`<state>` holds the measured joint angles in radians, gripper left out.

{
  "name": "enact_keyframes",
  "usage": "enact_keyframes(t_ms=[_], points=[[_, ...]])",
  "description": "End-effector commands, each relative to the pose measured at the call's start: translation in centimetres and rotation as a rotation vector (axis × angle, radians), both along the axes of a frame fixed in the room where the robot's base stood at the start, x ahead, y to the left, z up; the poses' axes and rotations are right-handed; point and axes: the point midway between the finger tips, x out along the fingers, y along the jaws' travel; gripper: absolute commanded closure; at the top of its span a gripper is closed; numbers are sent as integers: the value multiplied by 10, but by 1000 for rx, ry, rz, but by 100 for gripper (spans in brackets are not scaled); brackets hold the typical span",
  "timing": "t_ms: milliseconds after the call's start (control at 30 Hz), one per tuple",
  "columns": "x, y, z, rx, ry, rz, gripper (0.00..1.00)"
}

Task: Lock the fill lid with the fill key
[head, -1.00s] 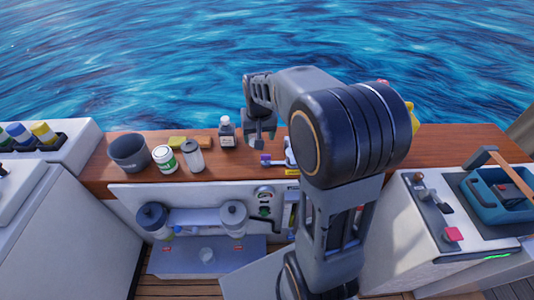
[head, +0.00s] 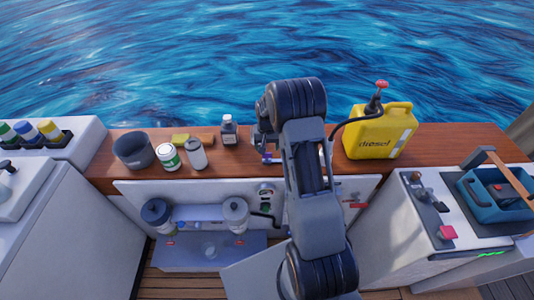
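My gripper (head: 264,148) points down at the back counter, close above or at a small purple item (head: 267,159) near the counter's front edge. The purple item may be the fill key; it is too small to be sure. My gripper's fingers are small and dark here, so I cannot tell whether they are open or touch it. I cannot make out the fill lid; my arm covers the part of the counter just right of the purple item.
A yellow diesel can (head: 378,132) with a hose stands right of my arm. A dark bottle (head: 229,131), a clear jar (head: 196,155), a white-green can (head: 168,157) and a grey bucket (head: 133,151) stand left. Filters (head: 235,214) hang below. A blue toolbox (head: 497,190) sits at right.

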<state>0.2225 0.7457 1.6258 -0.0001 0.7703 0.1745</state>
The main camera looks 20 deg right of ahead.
Motion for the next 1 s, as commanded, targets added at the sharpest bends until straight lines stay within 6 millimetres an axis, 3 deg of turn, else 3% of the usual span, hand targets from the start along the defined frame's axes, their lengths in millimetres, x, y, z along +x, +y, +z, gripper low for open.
enact_keyframes(t_ms=[300,800,1000], points=[[0,0,-43,0,1,1,30],[0,0,-54,0,-1,1,30],[0,0,-54,0,0,1,48]])
